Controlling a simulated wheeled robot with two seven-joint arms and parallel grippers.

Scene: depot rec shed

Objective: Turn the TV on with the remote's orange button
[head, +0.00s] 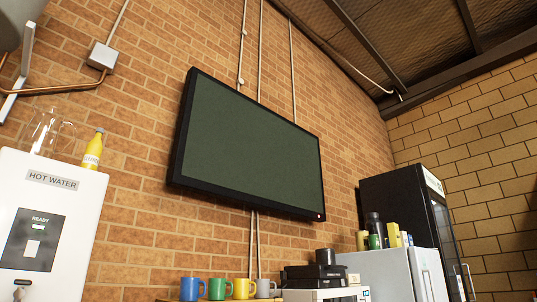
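The TV (250,148) is mounted high on the brick wall, tilted in the picture. Its screen is a plain dark grey-green with no image. A small red light (320,216) shows at its lower right corner. No remote and no orange button can be seen in the head view. Neither of my grippers is in view.
A white hot water unit (45,235) is at the left, with a yellow bottle (93,149) and a clear jug on top. Several coloured mugs (218,289) stand below the TV. Black boxes (316,274), a pale fridge (385,274) and a black glass-door cooler (400,205) stand right.

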